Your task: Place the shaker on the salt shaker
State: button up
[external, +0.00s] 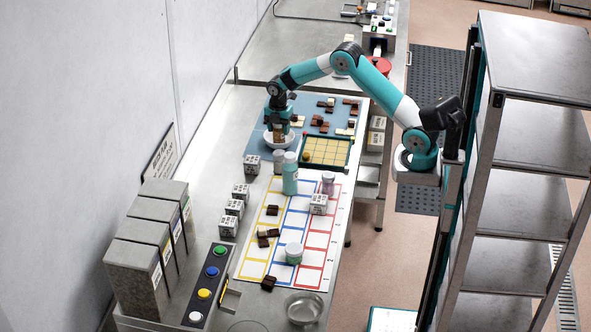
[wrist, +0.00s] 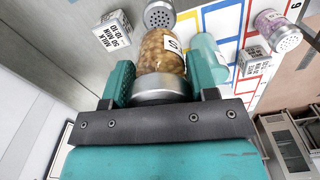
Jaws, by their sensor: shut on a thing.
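My gripper (wrist: 161,92) is shut on a shaker (wrist: 160,50) with a grey metal end between the jaws, brown speckled contents and a white label. In the external view my gripper (external: 278,124) is over a white bowl (external: 280,142) on the blue mat; the held shaker is small and partly hidden there. Another shaker with a grey perforated lid (wrist: 159,14) shows just beyond the held one. It appears to be the pale shaker (external: 279,163) in front of the bowl. A pink shaker (external: 327,183) stands further right, also in the wrist view (wrist: 276,30). I cannot read which is salt.
A teal bottle (external: 290,178) stands close beside the pale shaker. White printed cubes (external: 252,165) line the left side. A yellow gridded tray (external: 325,151) and brown pieces lie nearby.

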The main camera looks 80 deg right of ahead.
aim_at(279, 141)
jog(key=shift+f+p, duration=0.75)
jog(key=shift+f, duration=2.05)
jog(key=shift+f, duration=0.2)
jog(key=o, duration=1)
jog(key=shift+c, duration=0.2)
notch_tip(279, 141, up, 12)
jog(key=b, duration=0.4)
jog(key=shift+a+r, duration=0.1)
jog(key=shift+r, duration=0.05)
jog(key=s+a+r+m+y, duration=0.15)
jog(key=s+a+r, duration=0.25)
jog(key=s+a, duration=0.55)
jog(key=s+a+r+m+y, duration=0.1)
jog(key=s+a+r+m, duration=0.4)
jog(key=a, duration=0.7)
jog(key=s+a+f+m+y, duration=0.1)
jog(key=s+a, duration=0.3)
jog(key=s, duration=0.6)
jog(key=s+a+f+m, duration=0.1)
jog(key=s+a, duration=0.2)
jog(key=s, duration=0.6)
jog(key=shift+s+a+m+y, duration=0.35)
jog(key=shift+s+a, duration=0.05)
